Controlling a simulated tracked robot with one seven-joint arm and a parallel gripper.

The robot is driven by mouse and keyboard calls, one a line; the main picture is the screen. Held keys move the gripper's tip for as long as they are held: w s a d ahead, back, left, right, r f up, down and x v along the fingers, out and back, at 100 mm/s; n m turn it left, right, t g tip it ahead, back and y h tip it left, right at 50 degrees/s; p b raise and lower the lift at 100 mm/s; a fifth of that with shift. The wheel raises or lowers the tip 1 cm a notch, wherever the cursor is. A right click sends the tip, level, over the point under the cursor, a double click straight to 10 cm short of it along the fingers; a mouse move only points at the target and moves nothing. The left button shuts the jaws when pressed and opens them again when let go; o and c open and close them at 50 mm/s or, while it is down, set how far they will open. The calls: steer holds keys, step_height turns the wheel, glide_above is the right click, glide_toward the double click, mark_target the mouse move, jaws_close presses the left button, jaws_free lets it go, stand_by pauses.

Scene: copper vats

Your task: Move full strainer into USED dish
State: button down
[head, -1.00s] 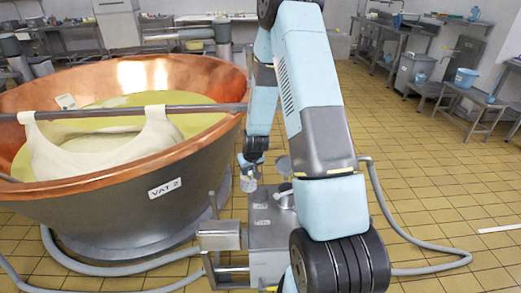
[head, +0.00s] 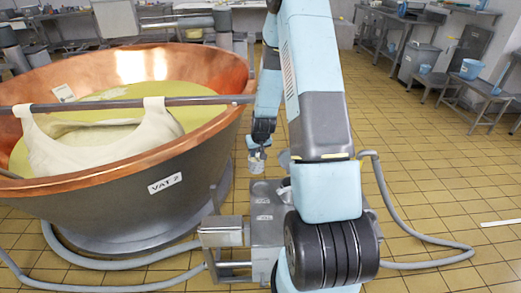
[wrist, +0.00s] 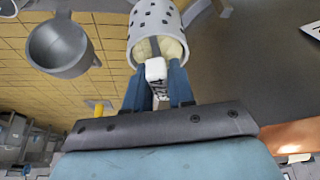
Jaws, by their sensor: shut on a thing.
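The strainer (head: 256,164) is a small white perforated cup hanging below my gripper (head: 259,146), in the air above the grey cart. In the wrist view the strainer (wrist: 160,28) shows pale yellowish contents at its mouth. My gripper (wrist: 157,82) is shut on the strainer's narrow handle, which carries a white tag with dark lettering. A grey round vessel (wrist: 62,46) lies to the left of the strainer in the wrist view, apart from it. I cannot read a USED label on any dish; the labels on the cart are too small.
The grey cart top (head: 266,232) bears small white labels and lies partly behind my arm. The copper vat (head: 150,150), marked VAT 2, stands close on the left with a bar (head: 110,103) and cloth across it. Hoses lie on the tiled floor, which is open at right.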

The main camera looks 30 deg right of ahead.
steer(key=d, duration=0.2)
steer(key=shift+d+r+m, duration=0.15)
steer(key=shift+d+m, duration=0.15)
steer(key=shift+w+f, duration=0.1)
steer(key=shift+f, duration=2.35)
steer(key=shift+s, duration=0.25)
step_height(320, 180, down, 10)
stand_by(3.8)
steer(key=shift+f, duration=0.1)
steer(key=c, duration=0.9)
jaws_free()
